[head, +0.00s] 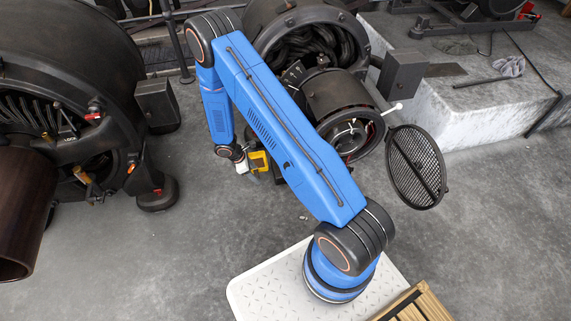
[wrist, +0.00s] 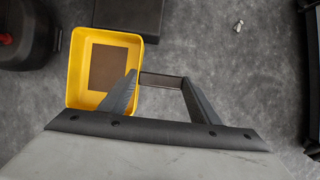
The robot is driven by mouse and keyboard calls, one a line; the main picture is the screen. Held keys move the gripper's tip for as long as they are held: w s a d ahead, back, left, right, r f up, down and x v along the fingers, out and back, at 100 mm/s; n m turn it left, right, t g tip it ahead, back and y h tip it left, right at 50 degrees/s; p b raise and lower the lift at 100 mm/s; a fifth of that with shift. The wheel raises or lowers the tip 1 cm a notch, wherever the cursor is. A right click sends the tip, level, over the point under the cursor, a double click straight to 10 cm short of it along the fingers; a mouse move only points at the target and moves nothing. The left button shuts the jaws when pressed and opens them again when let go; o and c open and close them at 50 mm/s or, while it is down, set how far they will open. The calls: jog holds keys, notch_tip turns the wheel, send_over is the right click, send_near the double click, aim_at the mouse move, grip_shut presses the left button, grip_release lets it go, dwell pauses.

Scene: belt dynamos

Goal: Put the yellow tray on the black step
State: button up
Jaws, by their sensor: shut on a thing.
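The yellow tray (wrist: 74,85) is in the left half of the wrist view, open side up, with a brown patch on its inside floor. In the head view the tray (head: 258,161) shows small beside my wrist, partly hidden. A flat black block, seemingly the black step (wrist: 128,14), lies at the tray's upper right corner in the wrist view. My gripper (wrist: 161,82) is shut on a thin dark bar (wrist: 162,80) spanning its two fingers. Its left finger covers the tray's lower right corner. I cannot tell whether the bar is part of the tray.
Large dark dynamos stand at left (head: 70,60) and behind my arm (head: 335,95). A round mesh cover (head: 416,166) sticks out to the right. A pale stone block (head: 480,110) stands at the back right. The grey floor (head: 150,255) is clear at front left.

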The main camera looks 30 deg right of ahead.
jog(key=s+d+f, duration=0.1)
jog(key=s+d, duration=0.1)
jog(key=d, duration=0.6)
jog(key=s+d+f, duration=0.2)
jog(key=d, duration=0.6)
jog(key=shift+s+d+f, duration=0.25)
jog(key=shift+s, duration=0.15)
jog(key=o, duration=1.4)
jog(key=shift+f, duration=0.1)
